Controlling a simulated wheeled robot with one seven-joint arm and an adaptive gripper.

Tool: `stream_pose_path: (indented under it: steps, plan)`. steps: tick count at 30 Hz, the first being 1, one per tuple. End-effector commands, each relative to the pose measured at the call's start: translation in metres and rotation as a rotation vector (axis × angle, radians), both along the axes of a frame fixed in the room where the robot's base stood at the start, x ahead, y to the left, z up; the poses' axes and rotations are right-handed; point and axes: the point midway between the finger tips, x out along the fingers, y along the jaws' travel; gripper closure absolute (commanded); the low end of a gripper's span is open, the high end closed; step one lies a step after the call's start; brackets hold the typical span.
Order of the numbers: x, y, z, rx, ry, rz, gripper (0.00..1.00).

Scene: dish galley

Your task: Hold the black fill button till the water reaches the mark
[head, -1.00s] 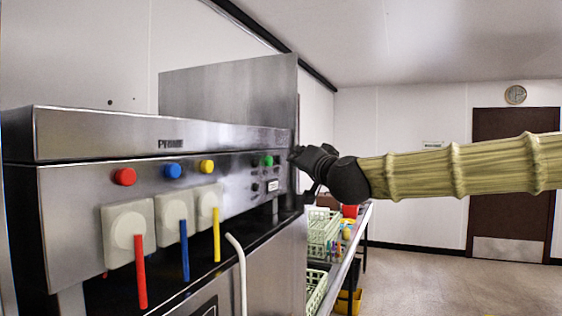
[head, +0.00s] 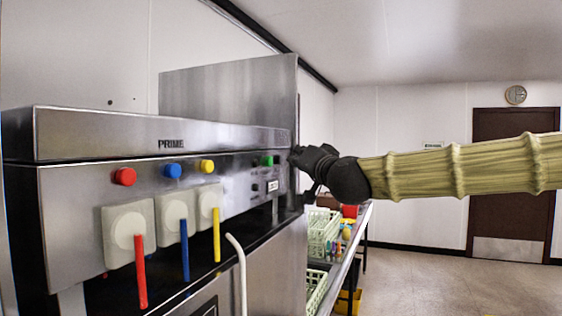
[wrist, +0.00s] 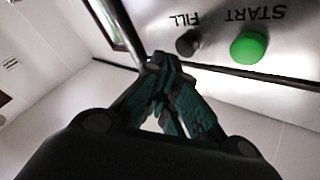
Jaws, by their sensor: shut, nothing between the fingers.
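The black fill button (wrist: 187,43) is on the steel panel in the wrist view, under the upside-down word FILL. The green start button (wrist: 249,47) is beside it and also shows in the head view (head: 267,161). My gripper (wrist: 163,64) is shut and empty. Its fingertips appear just to the left of and below the fill button in the wrist view, with a small gap in the picture. In the head view my gripper (head: 297,155) is at the right end of the machine's front. No water or level mark can be made out.
The machine's front has red (head: 124,176), blue (head: 172,170) and yellow (head: 207,166) knobs, with coloured levers below. A bench with pale green baskets (head: 322,229) stands behind my gripper. The floor at the right is clear.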

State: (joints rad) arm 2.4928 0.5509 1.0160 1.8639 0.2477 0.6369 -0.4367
Motion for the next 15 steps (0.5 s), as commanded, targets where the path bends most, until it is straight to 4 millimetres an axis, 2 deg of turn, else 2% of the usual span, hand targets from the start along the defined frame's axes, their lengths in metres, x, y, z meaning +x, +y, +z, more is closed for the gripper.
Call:
stream_pose_path:
  steps: [15]
  plan:
    - [0.0021, 0.0088, 0.0001, -0.001, 0.0, 0.0, 1.0]
